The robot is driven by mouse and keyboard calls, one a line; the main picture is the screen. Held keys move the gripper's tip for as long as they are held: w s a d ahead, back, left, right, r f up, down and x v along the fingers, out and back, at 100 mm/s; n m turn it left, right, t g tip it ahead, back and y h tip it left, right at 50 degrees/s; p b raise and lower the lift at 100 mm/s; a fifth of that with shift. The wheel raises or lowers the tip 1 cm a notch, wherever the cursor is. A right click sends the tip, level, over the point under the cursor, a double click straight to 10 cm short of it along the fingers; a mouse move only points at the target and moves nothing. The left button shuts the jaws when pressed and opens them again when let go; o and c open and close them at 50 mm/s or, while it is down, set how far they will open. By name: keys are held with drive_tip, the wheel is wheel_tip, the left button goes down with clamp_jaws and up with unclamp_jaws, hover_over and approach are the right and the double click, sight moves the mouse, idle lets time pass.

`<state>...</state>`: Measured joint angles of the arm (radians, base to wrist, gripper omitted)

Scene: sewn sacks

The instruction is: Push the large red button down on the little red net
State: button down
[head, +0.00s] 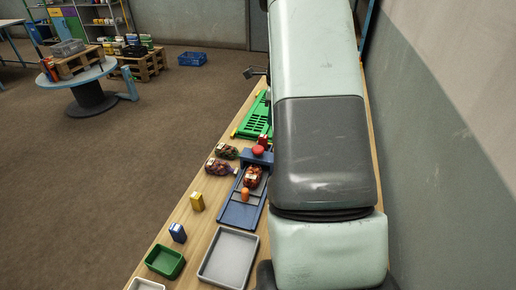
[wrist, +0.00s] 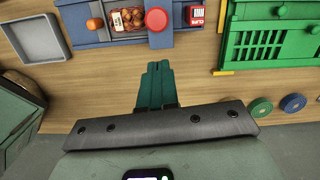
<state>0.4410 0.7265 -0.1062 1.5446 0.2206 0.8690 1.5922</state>
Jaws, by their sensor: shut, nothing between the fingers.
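The large red button (wrist: 157,19) is a round red cap on the blue fixture; it also shows in the head view (head: 258,150). A little red net (wrist: 127,20) of reddish-brown produce with a white label lies beside the button, in the blue tray; it also shows in the head view (head: 252,178). My gripper (wrist: 158,64) has its dark green fingers shut together and empty. In the wrist view the fingertips are just below the button in the picture, with a gap between. In the head view my arm hides the gripper.
A red box (wrist: 196,14) stands beside the button. A green crate (wrist: 265,40) is to the right in the wrist view. Two more net sacks (head: 218,166) (head: 226,151), a yellow box (head: 197,201) and a grey tray (head: 229,258) are on the bench. An orange item (head: 245,193) lies near the red net.

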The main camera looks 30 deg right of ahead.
sight(258, 148)
drive_tip(key=shift+w+a+f, duration=1.1)
drive_tip(key=shift+a+f, duration=0.25)
drive_tip(key=shift+f, duration=0.05)
drive_tip(key=shift+w+a+f, duration=0.1)
drive_tip(key=shift+a+f, duration=0.05)
drive_tip(key=shift+f, duration=1.6)
drive_tip(key=shift+w+a+f, duration=0.1)
drive_tip(key=shift+f, duration=1.6)
drive_tip(key=shift+f, duration=0.1)
